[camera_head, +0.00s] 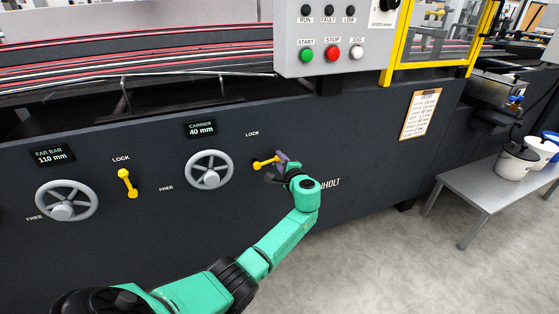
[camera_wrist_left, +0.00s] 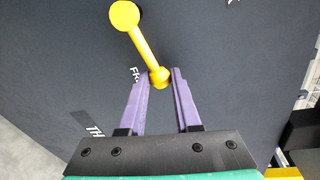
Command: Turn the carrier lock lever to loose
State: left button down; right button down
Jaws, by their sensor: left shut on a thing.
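The carrier lock lever (camera_head: 265,162) is yellow and sits right of the carrier handwheel (camera_head: 209,169), below a LOCK label (camera_head: 252,134). It lies nearly level in the head view, with its wide round end at left. My left gripper (camera_head: 279,159) is at its right end. In the left wrist view the lever (camera_wrist_left: 142,46) runs from the wide round end at the top down to a small knob. The purple fingers of my left gripper (camera_wrist_left: 162,77) are shut on that knob, one on each side. A label beside the left finger is partly hidden. My right gripper is not in view.
Left on the dark panel are the far bar lever (camera_head: 128,183) and far bar handwheel (camera_head: 66,200). The carrier display (camera_head: 201,128) reads 40 mm. A control box (camera_head: 333,40) juts out above. A grey table (camera_head: 490,183) with tubs stands at right.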

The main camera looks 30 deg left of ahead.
pick_arm(q)
jog(key=shift+f, duration=0.15)
jog(key=c, duration=0.6)
grip_release()
jog(key=p+v, duration=0.2)
jog(key=v, duration=1.2)
jog(key=shift+s+d+r+p, duration=0.25)
jog(key=shift+p, duration=0.1)
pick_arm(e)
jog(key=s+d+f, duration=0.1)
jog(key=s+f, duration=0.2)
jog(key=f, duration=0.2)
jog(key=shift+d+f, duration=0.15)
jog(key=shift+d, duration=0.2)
pick_arm(q)
jog(key=shift+f, duration=0.1)
